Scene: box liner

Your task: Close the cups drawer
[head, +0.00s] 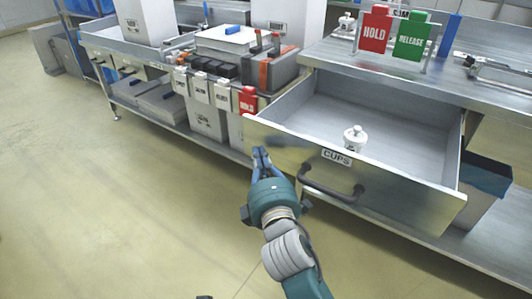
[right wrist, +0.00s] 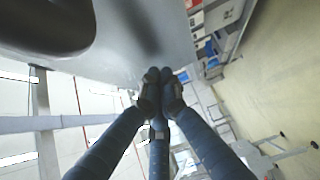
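The cups drawer (head: 295,150) is pulled well out of the steel bench, its front labelled CUPS with a dark bar handle (head: 332,188). A white lidded cup (head: 354,138) stands inside it. My right gripper (head: 261,152) is in front of the left part of the drawer front, left of the handle. Its fingers are drawn together with nothing seen between them. In the right wrist view the fingertips (right wrist: 160,75) converge close to the metal drawer front (right wrist: 140,45); I cannot tell whether they touch. The dark handle (right wrist: 45,20) shows there too. My left gripper is out of view.
A red HOLD sign (head: 375,30) and a green RELEASE sign (head: 412,36) stand on the bench top (head: 330,52). A grey bin (head: 485,195) is under the bench at right. Labelled bins (head: 210,90) line the bench at left. The floor (head: 110,200) in front is clear.

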